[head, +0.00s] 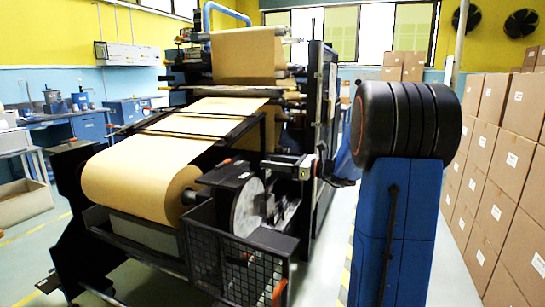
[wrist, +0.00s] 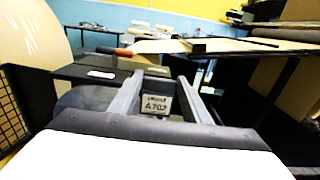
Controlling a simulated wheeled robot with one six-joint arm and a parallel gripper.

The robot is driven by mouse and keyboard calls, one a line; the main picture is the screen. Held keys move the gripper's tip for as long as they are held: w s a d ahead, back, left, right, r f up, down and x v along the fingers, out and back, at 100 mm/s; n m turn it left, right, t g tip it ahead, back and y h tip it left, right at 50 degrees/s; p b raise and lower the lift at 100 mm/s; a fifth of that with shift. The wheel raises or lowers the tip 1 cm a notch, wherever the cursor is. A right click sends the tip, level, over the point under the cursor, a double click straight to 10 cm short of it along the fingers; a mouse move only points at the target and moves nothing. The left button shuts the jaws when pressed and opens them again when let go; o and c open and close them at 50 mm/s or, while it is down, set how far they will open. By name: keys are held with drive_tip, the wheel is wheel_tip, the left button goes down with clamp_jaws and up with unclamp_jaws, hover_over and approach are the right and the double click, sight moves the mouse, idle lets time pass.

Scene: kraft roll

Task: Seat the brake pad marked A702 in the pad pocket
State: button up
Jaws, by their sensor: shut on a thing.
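The brake pad marked A702 (wrist: 156,105) is a dark piece with a pale label, held between the two grey fingers of my gripper (wrist: 155,88) in the wrist view. The label faces the camera and reads A702. In the head view my gripper (head: 272,162) reaches in from the right, beside the black brake housing (head: 226,174) above the brake disc (head: 247,206). In the wrist view the housing (wrist: 92,72), with a white label, lies beyond the fingers and to the left. The pad pocket is not clearly visible, and I cannot tell whether the pad touches the housing.
The large kraft roll (head: 135,185) stands left of the brake. A black mesh guard (head: 235,262) encloses the area below the disc. The machine frame (head: 318,130) rises behind my gripper. Cardboard boxes (head: 500,150) are stacked at the right, with open floor before them.

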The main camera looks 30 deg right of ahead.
drive_tip(key=shift+f, duration=5.85)
drive_tip(key=shift+f, duration=0.6)
drive_tip(key=o, duration=1.3)
drive_tip(key=shift+d, duration=0.1)
drive_tip(key=v, duration=1.7)
drive_tip(key=shift+s+d+f, duration=0.1)
drive_tip(key=shift+s+f, duration=0.05)
